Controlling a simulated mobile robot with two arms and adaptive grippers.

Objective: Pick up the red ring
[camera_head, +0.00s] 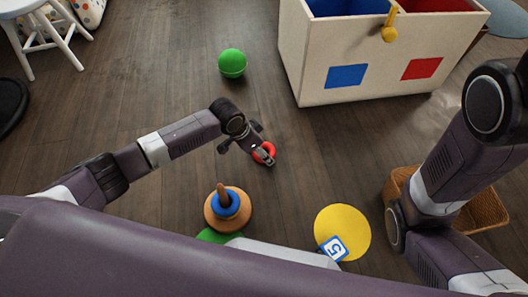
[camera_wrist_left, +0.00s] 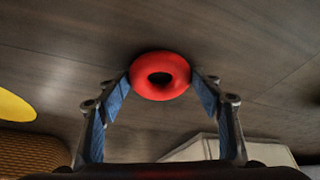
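The red ring (camera_head: 271,147) is at the tip of my left gripper (camera_head: 263,154), which partly covers it in the head view. In the left wrist view the red ring (camera_wrist_left: 160,58) shows whole, with its dark hole facing the camera. The two fingers of my left gripper (camera_wrist_left: 160,82) stand apart, their blue-padded tips at the ring's left and right edges. I cannot tell whether they press on it or only flank it, nor whether the ring touches the floor. My right gripper is not in view.
A stacking toy (camera_head: 240,220) with an orange base and blue ring stands nearer to me. A green ball (camera_head: 232,63) and a white bin (camera_head: 300,60) are farther away.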

